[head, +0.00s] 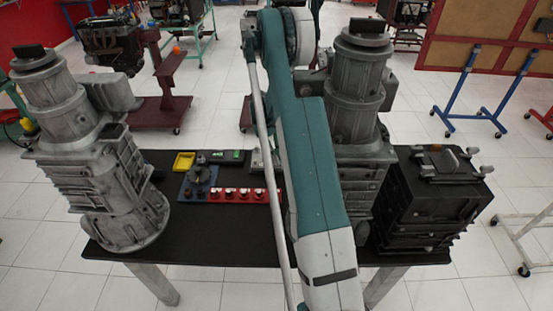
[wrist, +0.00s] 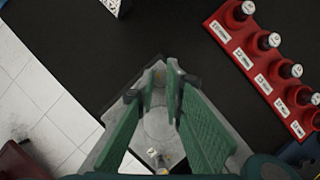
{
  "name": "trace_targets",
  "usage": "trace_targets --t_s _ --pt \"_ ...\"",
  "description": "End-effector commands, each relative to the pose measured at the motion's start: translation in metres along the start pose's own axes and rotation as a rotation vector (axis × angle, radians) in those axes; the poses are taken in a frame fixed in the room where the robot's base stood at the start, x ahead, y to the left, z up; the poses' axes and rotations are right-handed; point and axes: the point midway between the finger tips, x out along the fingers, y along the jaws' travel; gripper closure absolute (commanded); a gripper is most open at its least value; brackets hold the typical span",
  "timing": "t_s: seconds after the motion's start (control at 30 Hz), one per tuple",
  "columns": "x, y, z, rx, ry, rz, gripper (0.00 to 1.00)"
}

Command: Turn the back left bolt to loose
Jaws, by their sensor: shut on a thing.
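A grey metal part (wrist: 157,122) lies on the black table under my gripper in the wrist view. A second small bolt (wrist: 154,153) shows near the bottom of the picture, between the finger bases. My gripper (wrist: 160,77) has green fingers that narrow towards the tips and is shut on the far bolt. How far that bolt is turned cannot be told. In the head view my arm hides the gripper and the bolts; a grey edge (head: 257,160) shows beside it.
The black table (head: 215,240) carries a red rack (head: 228,196) of several labelled pieces, also in the wrist view (wrist: 262,70), a blue fixture (head: 200,180) and a yellow tray (head: 184,161). Tall grey gearboxes (head: 90,160) (head: 360,105) and a black box (head: 430,205) flank them. The table's front is clear.

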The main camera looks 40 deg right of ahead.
Motion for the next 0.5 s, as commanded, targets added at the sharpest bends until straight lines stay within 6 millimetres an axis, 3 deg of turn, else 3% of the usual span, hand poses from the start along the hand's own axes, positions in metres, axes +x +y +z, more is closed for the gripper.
trace_targets --t_s 0.5 --pt "0.0027 -0.0046 -0.0009 -0.356 0.000 0.149 1.00"
